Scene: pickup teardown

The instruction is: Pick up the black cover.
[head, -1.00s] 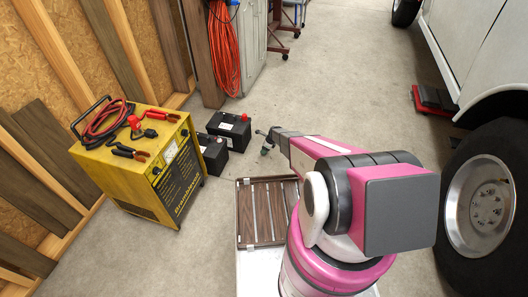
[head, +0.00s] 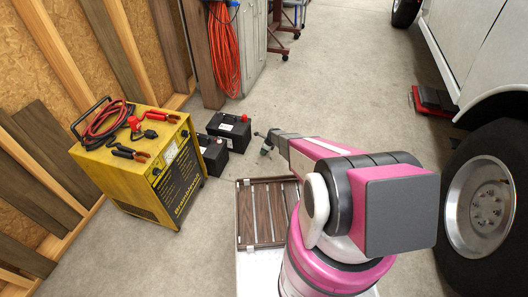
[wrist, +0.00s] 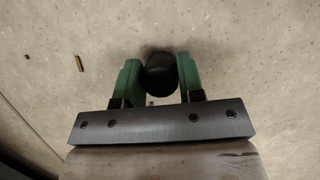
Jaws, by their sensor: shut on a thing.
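The black cover (wrist: 161,75) shows in the wrist view as a small dark round thing between the two green fingers. My gripper (wrist: 160,80) is shut on it, with a finger against each side. In the head view my gripper (head: 265,147) is small, at the end of my outstretched arm, right of the black batteries. The cover cannot be made out clearly there. The wrist view shows bare floor behind the cover, but its height above the floor is hard to tell.
Two black batteries (head: 229,131) stand on the floor just left of my gripper. A yellow charger (head: 140,165) with cables stands further left. A vehicle wheel (head: 485,200) is at the right.

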